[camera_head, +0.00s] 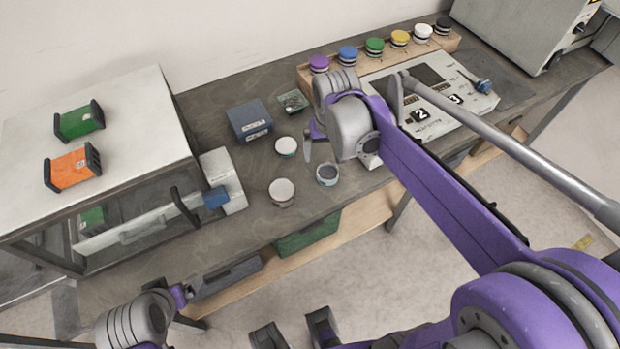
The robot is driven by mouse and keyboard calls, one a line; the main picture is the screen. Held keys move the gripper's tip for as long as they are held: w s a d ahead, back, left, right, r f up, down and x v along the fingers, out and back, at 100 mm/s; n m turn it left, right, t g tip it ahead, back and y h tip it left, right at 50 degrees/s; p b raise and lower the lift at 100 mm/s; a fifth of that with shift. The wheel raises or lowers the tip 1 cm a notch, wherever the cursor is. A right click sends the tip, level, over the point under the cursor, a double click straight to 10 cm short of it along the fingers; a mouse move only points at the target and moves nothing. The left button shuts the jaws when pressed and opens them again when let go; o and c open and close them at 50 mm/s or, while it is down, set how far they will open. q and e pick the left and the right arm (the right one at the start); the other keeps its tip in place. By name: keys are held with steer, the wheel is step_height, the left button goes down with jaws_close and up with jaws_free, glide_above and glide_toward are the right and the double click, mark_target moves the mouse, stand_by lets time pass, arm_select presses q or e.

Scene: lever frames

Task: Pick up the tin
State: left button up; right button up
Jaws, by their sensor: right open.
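My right gripper (311,143) is open above the bench, just right of the back tin in the picture. It appears apart from the tins, with no object visible in it. Its wrist hides part of its jaws. My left gripper (179,293) is low at the left, away from the tins; its jaws are not clear.
A blue-grey box (250,121) and a small green item (293,101) lie behind the tins. A white control panel (430,108) and a wooden rack (305,72) of coloured-top jars are at the right. A white-topped cabinet (130,105) bounds the left.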

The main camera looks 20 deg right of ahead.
glide_above(328, 173)
steer(key=f, duration=0.3)
steer(key=a+f, duration=0.1)
steer(key=f, duration=0.1)
steer(key=shift+s+f+b, duration=0.2)
steer(key=shift+s+b, duration=0.05)
steer(key=shift+b, duration=0.05)
steer(key=shift+w+d+f, duration=0.1)
steer(key=shift+d+f, duration=0.1)
steer(key=shift+f, duration=1.15)
steer(key=shift+w+d+f, duration=0.1)
steer(key=shift+d+f, duration=0.1)
steer(key=shift+f, duration=1.15)
steer(key=shift+c, duration=0.3)
steer(key=c, duration=1.4)
